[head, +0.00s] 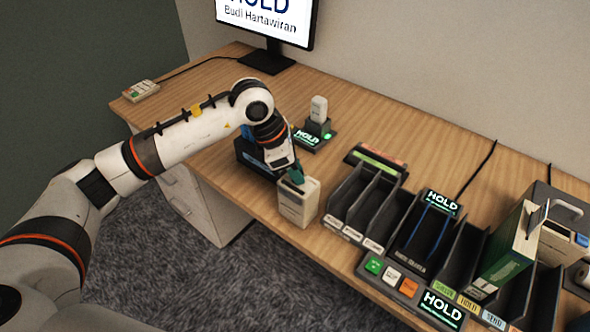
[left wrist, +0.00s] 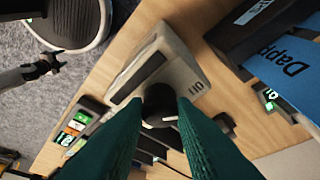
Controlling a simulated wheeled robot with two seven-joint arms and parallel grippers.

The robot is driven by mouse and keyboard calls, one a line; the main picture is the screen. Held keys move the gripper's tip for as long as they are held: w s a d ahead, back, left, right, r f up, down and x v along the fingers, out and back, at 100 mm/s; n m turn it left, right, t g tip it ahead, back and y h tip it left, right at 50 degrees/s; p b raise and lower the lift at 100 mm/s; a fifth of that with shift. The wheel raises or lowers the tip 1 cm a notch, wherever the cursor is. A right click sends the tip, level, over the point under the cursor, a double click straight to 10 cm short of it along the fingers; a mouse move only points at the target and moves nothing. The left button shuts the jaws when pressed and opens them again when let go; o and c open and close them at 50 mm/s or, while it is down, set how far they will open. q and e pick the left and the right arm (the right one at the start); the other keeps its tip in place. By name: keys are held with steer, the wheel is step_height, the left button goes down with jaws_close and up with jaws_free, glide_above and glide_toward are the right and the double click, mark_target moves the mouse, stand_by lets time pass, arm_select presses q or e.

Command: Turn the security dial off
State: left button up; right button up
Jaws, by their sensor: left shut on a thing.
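The security dial is on a small cream box (head: 293,211) at the front edge of the desk, left of the dark bins. The box also shows in the left wrist view (left wrist: 183,72), with a dark window and small marks on its face. Its dark round knob (left wrist: 158,103) lies between my green fingertips. My left gripper (head: 296,177) comes down over the box from above and is shut on the knob; it also shows in the left wrist view (left wrist: 162,118). The fingers partly hide the knob, and I cannot read its setting. My right gripper is only doubtfully visible, small, in the left wrist view (left wrist: 48,66).
A scanner-like handset (head: 318,110) stands in a cradle behind the box. A dark tray with a blue item (head: 250,152) lies close behind my gripper. Dark bins (head: 370,205) and a button panel (head: 400,277) stand at right. The desk's left end is mostly clear.

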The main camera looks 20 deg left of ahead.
stand_by(0.5)
arm_select(q)
steer(key=o, duration=1)
steer(key=b+v, duration=0.1)
steer(key=v, duration=1.1)
steer(key=shift+d, duration=0.1)
